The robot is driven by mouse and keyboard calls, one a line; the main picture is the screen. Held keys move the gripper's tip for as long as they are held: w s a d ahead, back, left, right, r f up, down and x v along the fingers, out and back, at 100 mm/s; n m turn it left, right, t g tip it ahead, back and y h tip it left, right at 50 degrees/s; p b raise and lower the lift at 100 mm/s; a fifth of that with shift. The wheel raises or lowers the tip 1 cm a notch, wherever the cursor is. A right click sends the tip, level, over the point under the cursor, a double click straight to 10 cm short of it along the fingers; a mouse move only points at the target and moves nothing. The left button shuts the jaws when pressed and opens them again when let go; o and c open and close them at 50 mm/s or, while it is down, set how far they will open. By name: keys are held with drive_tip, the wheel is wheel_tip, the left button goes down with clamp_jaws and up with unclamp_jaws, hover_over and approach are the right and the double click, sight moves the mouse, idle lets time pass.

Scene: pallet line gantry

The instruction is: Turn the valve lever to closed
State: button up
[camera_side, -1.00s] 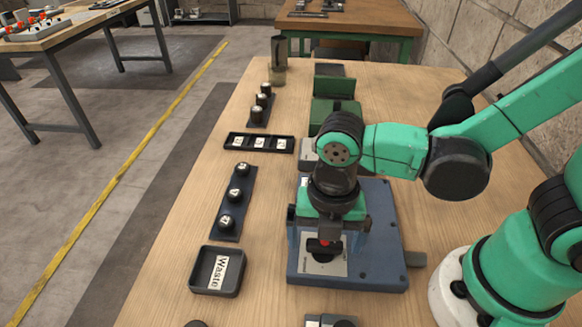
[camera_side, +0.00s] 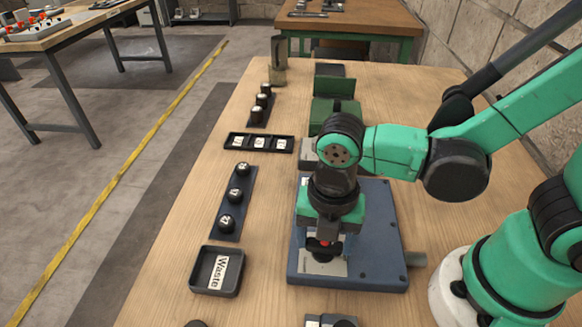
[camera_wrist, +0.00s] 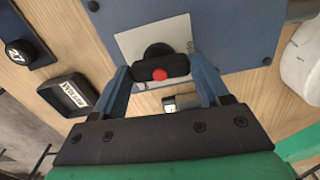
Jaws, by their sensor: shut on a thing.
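The valve lever (camera_wrist: 150,71) is a short black bar with a red spot, standing on a round dark hub over a white label plate (camera_wrist: 180,32). The plate is fixed to a blue panel (camera_side: 380,255), which lies on the bench in the side view. My gripper (camera_wrist: 163,77) is shut on the lever, with one blue finger at each end of the bar. In the wrist view the bar lies across the picture between the fingers. In the side view my gripper (camera_side: 324,243) is over the plate and hides most of the lever. The plate's open and closed marks are not readable.
A black tray labelled Waste (camera_side: 200,283) stands left of the panel. A strip with dark round knobs (camera_side: 224,231) and a black tray of white labels (camera_side: 232,150) lie further back. Green blocks (camera_side: 322,108) stand behind my gripper. Bare bench shows right of the panel.

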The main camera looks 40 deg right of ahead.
drive_tip(key=m, duration=0.8)
drive_tip(key=shift+m, duration=0.3)
drive_tip(key=m, duration=0.4)
drive_tip(key=shift+m, duration=2.1)
drive_tip(key=o, duration=1.3)
drive_tip(key=shift+r, duration=0.1)
drive_tip(key=shift+r, duration=2.75)
